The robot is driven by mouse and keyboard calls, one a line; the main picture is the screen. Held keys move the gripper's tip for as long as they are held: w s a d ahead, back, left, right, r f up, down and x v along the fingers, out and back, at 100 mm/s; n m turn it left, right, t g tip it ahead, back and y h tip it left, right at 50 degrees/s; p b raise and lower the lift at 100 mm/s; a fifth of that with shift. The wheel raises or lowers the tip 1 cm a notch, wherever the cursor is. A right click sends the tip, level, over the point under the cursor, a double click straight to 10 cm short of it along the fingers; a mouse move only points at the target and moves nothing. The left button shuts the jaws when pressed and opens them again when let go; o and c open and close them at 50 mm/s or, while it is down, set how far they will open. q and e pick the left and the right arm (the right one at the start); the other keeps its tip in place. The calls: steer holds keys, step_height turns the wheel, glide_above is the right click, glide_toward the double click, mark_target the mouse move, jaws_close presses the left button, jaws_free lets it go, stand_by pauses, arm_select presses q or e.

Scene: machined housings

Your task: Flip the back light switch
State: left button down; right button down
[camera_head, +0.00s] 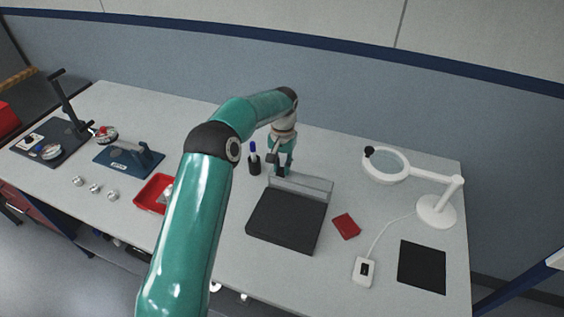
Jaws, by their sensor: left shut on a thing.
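A white switch box (362,277) with a dark rocker lies at the front right of the table, and a thin white cable runs from it toward the magnifier lamp (437,210). The rocker is too small to tell which way it is set. My left gripper (281,172) is at the back edge of a dark flat box (287,222). It is shut at the top of the clear upright panel (308,188) there, well away from the switch. The fingertips are small and partly hidden by the wrist. My right gripper is out of view.
A red pad (346,226) and a black mat (421,267) lie near the switch. A pen cup (254,166) stands close beside my left gripper.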

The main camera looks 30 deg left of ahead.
arm_select(q)
steer(key=shift+w+r, duration=0.1)
steer(key=c, duration=1)
jaws_free()
steer(key=shift+c, duration=0.2)
step_height(320, 180, up, 12)
steer(key=shift+w, duration=0.25)
steer(key=shift+a, duration=0.1)
steer(key=shift+f, duration=0.2)
